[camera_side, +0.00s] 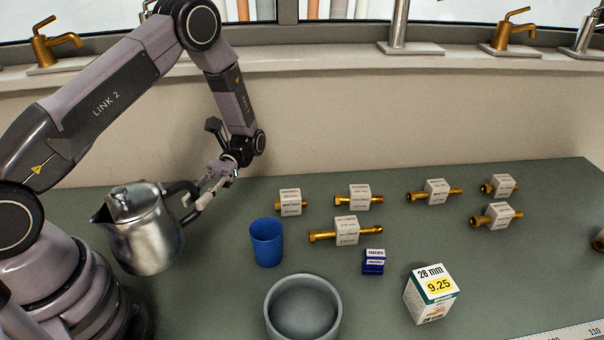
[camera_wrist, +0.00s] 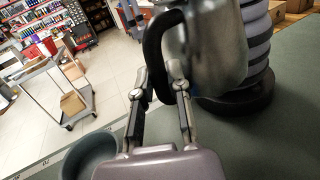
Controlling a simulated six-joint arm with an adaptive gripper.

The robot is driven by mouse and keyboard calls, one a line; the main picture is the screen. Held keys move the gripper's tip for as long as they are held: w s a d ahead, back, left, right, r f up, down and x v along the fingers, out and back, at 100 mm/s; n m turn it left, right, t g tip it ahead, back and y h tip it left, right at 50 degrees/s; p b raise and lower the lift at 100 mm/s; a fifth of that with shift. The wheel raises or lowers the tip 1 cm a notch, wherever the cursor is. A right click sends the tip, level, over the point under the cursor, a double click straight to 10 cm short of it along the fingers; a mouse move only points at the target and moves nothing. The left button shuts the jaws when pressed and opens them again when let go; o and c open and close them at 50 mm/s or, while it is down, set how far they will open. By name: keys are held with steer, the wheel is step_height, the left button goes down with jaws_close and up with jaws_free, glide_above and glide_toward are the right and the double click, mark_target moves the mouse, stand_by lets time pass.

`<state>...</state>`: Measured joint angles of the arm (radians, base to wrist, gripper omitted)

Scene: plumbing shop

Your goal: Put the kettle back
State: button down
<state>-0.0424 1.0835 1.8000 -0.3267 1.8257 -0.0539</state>
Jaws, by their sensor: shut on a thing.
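A shiny metal kettle (camera_side: 147,238) with a black handle is at the left in the side view, beside my arm's base. It leans slightly, spout to the left. My gripper (camera_side: 190,199) is shut on the kettle's black handle from the right. In the wrist view the two fingers (camera_wrist: 160,78) close around the handle, and the kettle's metal body (camera_wrist: 218,50) fills the top middle. I cannot tell whether the kettle's bottom touches the green counter.
A blue cup (camera_side: 266,243) and a grey bowl (camera_side: 303,310) stand right of the kettle. A small blue box (camera_side: 373,262), a white priced box (camera_side: 431,294) and several labelled brass fittings (camera_side: 347,231) lie farther right. Taps line the ledge (camera_side: 300,62) behind.

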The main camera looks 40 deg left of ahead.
steer(key=s+a+f+m+t+y, duration=0.2)
steer(key=a+m+y, duration=0.2)
steer(key=m+y, duration=0.45)
steer(key=s+a+f+m+t+y, duration=0.25)
steer(key=a+m+y, duration=0.2)
steer(key=y, duration=0.65)
steer(key=shift+w+d+f+m+t+y, duration=0.1)
steer(key=shift+w+f+m+t+y, duration=0.75)
steer(key=shift+f+m+t, duration=1.45)
steer(key=shift+w+d+f+m+t+y, duration=0.15)
steer(key=shift+w+f+m+t+y, duration=0.85)
steer(key=shift+t, duration=2.2)
steer(key=shift+w+d+f+m+t+y, duration=0.1)
steer(key=shift+w+f+m+t+y, duration=0.3)
steer(key=shift+w+f+m+t, duration=1.25)
steer(key=shift+s+f+m+t, duration=0.65)
steer(key=shift+m+t, duration=0.2)
steer(key=shift+t, duration=0.25)
steer(key=c, duration=1)
jaws_free()
steer(key=shift+f, duration=0.1)
